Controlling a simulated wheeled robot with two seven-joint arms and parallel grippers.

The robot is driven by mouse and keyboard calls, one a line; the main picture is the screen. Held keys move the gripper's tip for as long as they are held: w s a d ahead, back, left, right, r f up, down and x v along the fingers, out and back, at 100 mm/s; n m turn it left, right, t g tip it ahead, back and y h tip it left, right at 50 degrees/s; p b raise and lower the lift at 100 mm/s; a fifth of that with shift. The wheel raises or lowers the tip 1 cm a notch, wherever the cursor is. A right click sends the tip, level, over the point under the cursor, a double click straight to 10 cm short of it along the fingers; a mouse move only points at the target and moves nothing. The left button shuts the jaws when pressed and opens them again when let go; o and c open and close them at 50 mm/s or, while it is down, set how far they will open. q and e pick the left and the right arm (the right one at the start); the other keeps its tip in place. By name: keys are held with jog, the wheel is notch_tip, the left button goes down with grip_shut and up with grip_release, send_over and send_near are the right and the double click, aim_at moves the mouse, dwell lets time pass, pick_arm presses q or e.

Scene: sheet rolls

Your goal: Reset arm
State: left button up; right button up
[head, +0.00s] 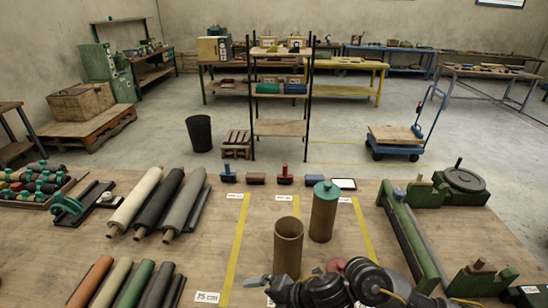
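My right arm comes in from the right along the bottom edge, its dark links bent sideways. My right gripper (256,283) points left, low over the wooden table (215,250), just in front of an upright brown open tube (288,248). One pale finger shows clearly; its opening is unclear, and I see no roll in it. My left gripper is out of view.
Cream, black and grey rolls (184,205) lie at the left, with coloured rolls (134,284) in front. A green machine (410,232) stands at the right. Small stamps (284,175) and a tablet (343,184) line the back edge. Yellow strips (236,245) cross the mostly clear middle.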

jog(key=s+d+f+m+h, duration=0.4)
jog(key=s+d+m, duration=0.6)
jog(key=d+m, duration=0.4)
jog(key=s+d+f+m+h, duration=0.45)
jog(key=s+d+m, duration=0.55)
jog(key=d+m, duration=0.4)
notch_tip(320, 180, down, 32)
jog(key=s+a+f+g+b, duration=0.1)
jog(key=a+g+b, duration=0.1)
jog(key=b, duration=0.5)
jog(key=s+d+f+b, duration=0.1)
jog(key=s+f+b, duration=0.1)
jog(key=s+f, duration=0.6)
jog(key=s+d+f+g+b, duration=0.1)
jog(key=s+d+f+b, duration=0.1)
jog(key=s+f, duration=0.6)
notch_tip(320, 180, down, 4)
jog(key=shift+r+b, duration=0.15)
jog(key=shift+b, duration=0.5)
